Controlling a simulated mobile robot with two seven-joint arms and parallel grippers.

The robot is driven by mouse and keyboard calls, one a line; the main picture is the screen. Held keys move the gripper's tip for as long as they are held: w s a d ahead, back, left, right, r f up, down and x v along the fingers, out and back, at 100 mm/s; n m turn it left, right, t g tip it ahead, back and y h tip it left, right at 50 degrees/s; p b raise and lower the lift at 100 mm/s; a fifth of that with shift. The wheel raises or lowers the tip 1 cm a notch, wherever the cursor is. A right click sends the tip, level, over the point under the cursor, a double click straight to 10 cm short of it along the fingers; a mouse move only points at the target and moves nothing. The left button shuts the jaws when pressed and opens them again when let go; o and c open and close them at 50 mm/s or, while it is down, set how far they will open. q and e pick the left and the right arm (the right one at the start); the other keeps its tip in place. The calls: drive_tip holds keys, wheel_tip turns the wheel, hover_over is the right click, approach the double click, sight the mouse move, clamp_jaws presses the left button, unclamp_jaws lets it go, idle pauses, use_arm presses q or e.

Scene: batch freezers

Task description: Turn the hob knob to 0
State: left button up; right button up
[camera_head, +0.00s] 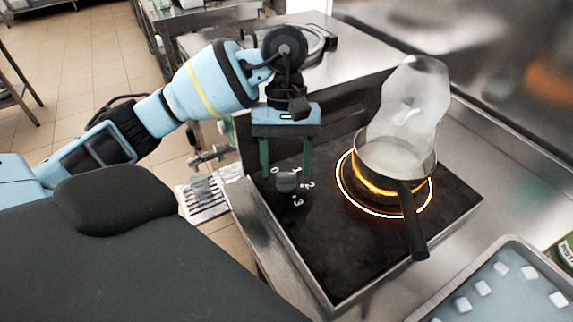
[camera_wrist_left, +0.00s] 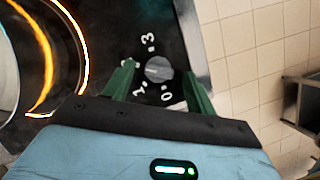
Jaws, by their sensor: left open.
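The hob knob (camera_head: 287,181) is a small grey round knob on the black hob (camera_head: 330,262), with white numerals around it. In the left wrist view the knob (camera_wrist_left: 158,69) shows between the fingers, with 3, 1 and 0 readable around it. I cannot tell which numeral its pointer faces. My left gripper (camera_head: 286,172) points down over the knob with its two green fingers open, one on each side. Contact with the knob is not clear. My right gripper is not in view.
A pot (camera_head: 395,165) with a translucent plume above stands on the glowing orange ring (camera_head: 343,188), right of the knob. Its black handle (camera_head: 413,225) points toward the front. A tray (camera_head: 440,303) with white cubes is at the lower right. A steel counter (camera_head: 345,62) lies behind.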

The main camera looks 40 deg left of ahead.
use_arm(q)
drive_tip(key=shift+s+d+f, duration=0.15)
drive_tip(key=shift+f, duration=0.3)
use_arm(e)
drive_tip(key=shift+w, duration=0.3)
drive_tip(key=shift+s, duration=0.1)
use_arm(q)
drive_tip(key=c, duration=1)
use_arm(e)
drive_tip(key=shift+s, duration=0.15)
